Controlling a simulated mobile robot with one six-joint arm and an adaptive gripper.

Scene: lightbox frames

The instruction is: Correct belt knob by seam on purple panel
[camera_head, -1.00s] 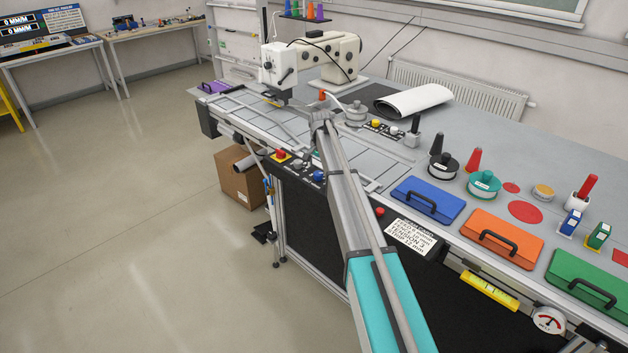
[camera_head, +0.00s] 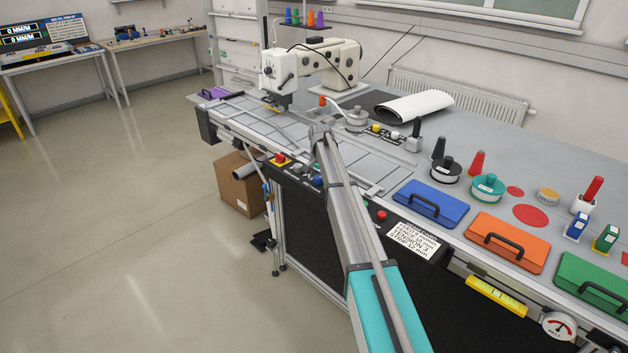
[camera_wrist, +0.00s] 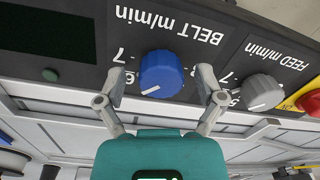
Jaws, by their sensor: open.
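The blue BELT m/min knob (camera_wrist: 161,74) sits on a dark control panel (camera_wrist: 85,45), its lettering upside down in the wrist view. A white mark shows at the knob's lower left, near the printed 6. My gripper (camera_wrist: 161,80) is open, one finger on each side of the knob; I cannot tell whether either touches it. A purple panel (camera_head: 214,93) lies at the table's far left end, too small to make out a seam.
A grey FEED knob (camera_wrist: 262,92) and a red button (camera_wrist: 309,103) are right of the blue knob. Blue (camera_head: 431,204), orange (camera_head: 506,241) and green (camera_head: 597,283) handled panels line the front edge. A sewing machine head (camera_head: 280,72) stands behind. A display (camera_head: 40,35) reads 0 MM/M.

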